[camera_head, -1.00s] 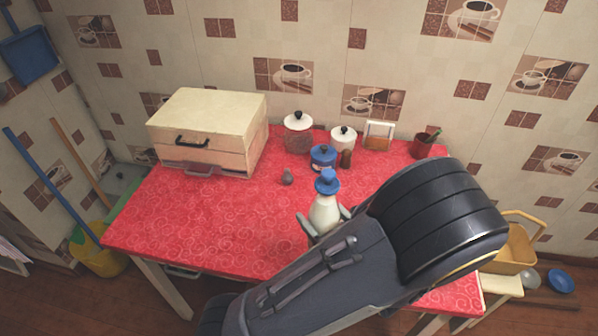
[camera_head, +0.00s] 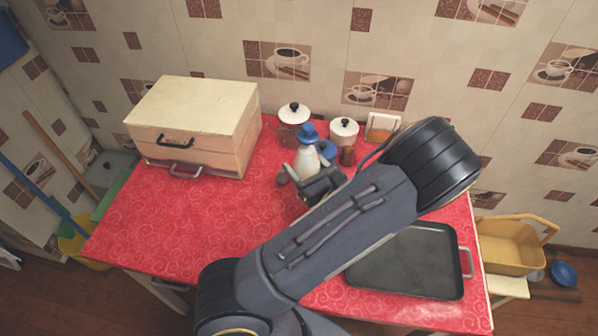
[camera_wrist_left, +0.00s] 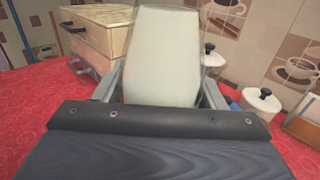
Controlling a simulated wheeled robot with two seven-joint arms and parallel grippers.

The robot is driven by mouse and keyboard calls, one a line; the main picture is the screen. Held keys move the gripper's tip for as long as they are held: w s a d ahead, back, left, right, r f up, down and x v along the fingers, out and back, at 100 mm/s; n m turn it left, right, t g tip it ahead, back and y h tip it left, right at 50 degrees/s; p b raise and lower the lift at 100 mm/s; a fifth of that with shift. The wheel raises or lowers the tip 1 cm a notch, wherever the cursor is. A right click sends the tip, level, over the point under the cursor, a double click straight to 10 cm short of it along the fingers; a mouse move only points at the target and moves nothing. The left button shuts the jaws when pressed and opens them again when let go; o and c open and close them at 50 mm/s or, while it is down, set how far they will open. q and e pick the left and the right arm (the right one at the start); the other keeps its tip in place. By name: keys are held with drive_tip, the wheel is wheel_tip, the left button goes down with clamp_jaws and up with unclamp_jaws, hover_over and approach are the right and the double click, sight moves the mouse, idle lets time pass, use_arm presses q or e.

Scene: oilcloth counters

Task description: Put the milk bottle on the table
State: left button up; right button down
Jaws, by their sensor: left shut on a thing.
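The milk bottle (camera_head: 306,157) is white with a blue cap and stands upright in the head view, over the back middle of the red table (camera_head: 180,225). My left gripper (camera_head: 302,180) is shut on the bottle, with a finger on each side. The left wrist view shows the bottle (camera_wrist_left: 165,55) large between the two fingers (camera_wrist_left: 160,90). I cannot tell whether the bottle's base touches the cloth, because the gripper hides it. My right gripper is not in view.
A wooden bread box (camera_head: 195,120) stands at the back left. A black tray (camera_head: 410,262) lies at the front right. The left front of the table is clear.

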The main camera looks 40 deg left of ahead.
use_arm(q)
drive_tip(key=w+a+f, duration=0.2)
drive_tip(key=a+f, duration=0.1)
drive_tip(key=f, duration=0.5)
drive_tip(key=shift+w+a, duration=0.15)
drive_tip(key=shift+a, duration=0.05)
drive_tip(key=shift+f, duration=0.1)
drive_tip(key=shift+f, duration=0.15)
drive_tip(key=o, duration=1.6)
drive_tip(key=shift+o, duration=0.2)
